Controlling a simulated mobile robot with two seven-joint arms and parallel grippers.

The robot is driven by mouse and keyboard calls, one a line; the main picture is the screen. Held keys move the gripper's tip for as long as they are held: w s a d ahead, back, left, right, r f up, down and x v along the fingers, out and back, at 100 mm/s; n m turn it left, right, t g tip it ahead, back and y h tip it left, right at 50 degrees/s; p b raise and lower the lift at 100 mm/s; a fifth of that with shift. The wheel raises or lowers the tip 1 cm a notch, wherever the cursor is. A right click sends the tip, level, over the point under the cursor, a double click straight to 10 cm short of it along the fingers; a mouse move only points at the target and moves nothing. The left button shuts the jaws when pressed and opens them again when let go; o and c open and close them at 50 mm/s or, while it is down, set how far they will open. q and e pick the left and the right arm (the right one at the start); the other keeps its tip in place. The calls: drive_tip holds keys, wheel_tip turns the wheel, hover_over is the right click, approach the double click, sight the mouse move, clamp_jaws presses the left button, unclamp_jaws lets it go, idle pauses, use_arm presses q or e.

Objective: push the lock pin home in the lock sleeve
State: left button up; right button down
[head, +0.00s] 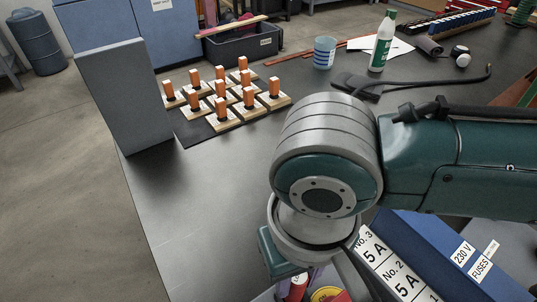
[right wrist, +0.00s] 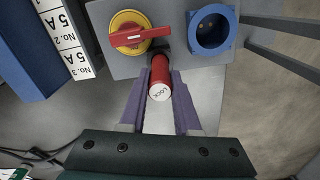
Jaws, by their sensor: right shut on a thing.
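The lock pin (right wrist: 160,76) is a red cylinder with a white end face marked LOCK. My right gripper (right wrist: 161,92) is shut on it, one purple finger on each side. The pin's far end points at the grey panel (right wrist: 120,66), beside the red-handled yellow switch. A dark ring, perhaps the lock sleeve (right wrist: 165,50), shows at that far end. The pin hides most of it, and I cannot tell how deep the pin sits. In the head view, the red pin (head: 297,287) shows at the bottom edge, partly hidden by my arm. My left gripper is not in view.
The yellow switch with a red handle (right wrist: 132,35) is left of the pin, and a blue round socket (right wrist: 212,30) is right. A blue box with fuse labels (head: 440,262) stands close to my right wrist. Orange-topped wooden blocks (head: 220,116) stand farther back.

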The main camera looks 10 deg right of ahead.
drive_tip(key=shift+f+b, duration=0.55)
drive_tip(key=shift+f, duration=0.65)
drive_tip(key=c, duration=0.5)
unclamp_jaws()
drive_tip(key=shift+c, duration=0.2)
drive_tip(key=shift+r, duration=0.1)
drive_tip(key=shift+r, duration=0.3)
wheel_tip(320, 180, up, 9)
drive_tip(key=p, duration=0.3)
drive_tip(key=shift+f, duration=0.15)
drive_tip(key=shift+r, duration=0.3)
